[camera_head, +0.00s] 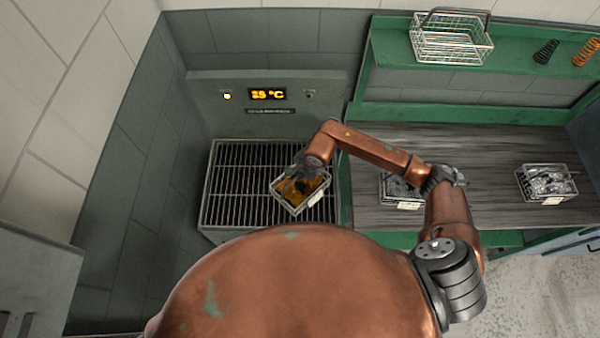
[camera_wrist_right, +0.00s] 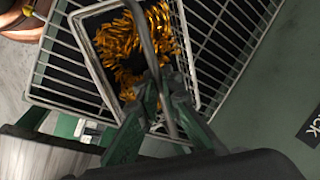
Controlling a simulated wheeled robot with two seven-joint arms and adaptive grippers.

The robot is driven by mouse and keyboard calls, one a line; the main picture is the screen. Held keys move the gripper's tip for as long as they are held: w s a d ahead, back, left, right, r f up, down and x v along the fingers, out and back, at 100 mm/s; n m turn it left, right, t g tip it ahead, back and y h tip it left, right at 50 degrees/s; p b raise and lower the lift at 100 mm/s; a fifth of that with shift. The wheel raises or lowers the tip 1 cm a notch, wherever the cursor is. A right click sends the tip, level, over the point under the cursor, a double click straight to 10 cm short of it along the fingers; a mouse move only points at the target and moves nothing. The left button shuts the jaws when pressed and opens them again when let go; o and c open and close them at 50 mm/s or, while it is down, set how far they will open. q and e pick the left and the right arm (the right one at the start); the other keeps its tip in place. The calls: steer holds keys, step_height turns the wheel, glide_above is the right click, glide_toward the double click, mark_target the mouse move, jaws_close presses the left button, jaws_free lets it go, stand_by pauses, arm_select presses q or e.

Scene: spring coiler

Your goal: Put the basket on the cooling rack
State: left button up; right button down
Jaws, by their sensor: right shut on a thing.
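A wire basket (camera_head: 300,203) of orange springs is at the right part of the cooling rack (camera_head: 238,176), a dark metal grate. It sits turned at an angle to the grate bars. My right gripper (camera_head: 300,170) is above the basket, shut on its handle. In the right wrist view, the gripper (camera_wrist_right: 160,95) closes around the thin handle, with the basket (camera_wrist_right: 92,62) and the rack bars (camera_wrist_right: 222,42) below. I cannot tell whether the basket's base touches the bars. My left gripper does not show.
A panel with an orange temperature display (camera_head: 267,94) stands behind the rack. To the right, a workbench (camera_head: 480,150) holds two baskets of grey parts, one (camera_head: 546,184) clear and one partly behind my arm. An empty wire basket (camera_head: 450,40) is on the green shelf (camera_head: 520,50). The rack's left side is free.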

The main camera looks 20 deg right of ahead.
mark_target(307, 188)
steer(key=c, duration=2.1)
jaws_free()
steer(key=shift+f, duration=0.1)
steer(key=shift+r, duration=0.2)
steer(key=b+v, duration=0.2)
steer(key=v, duration=1)
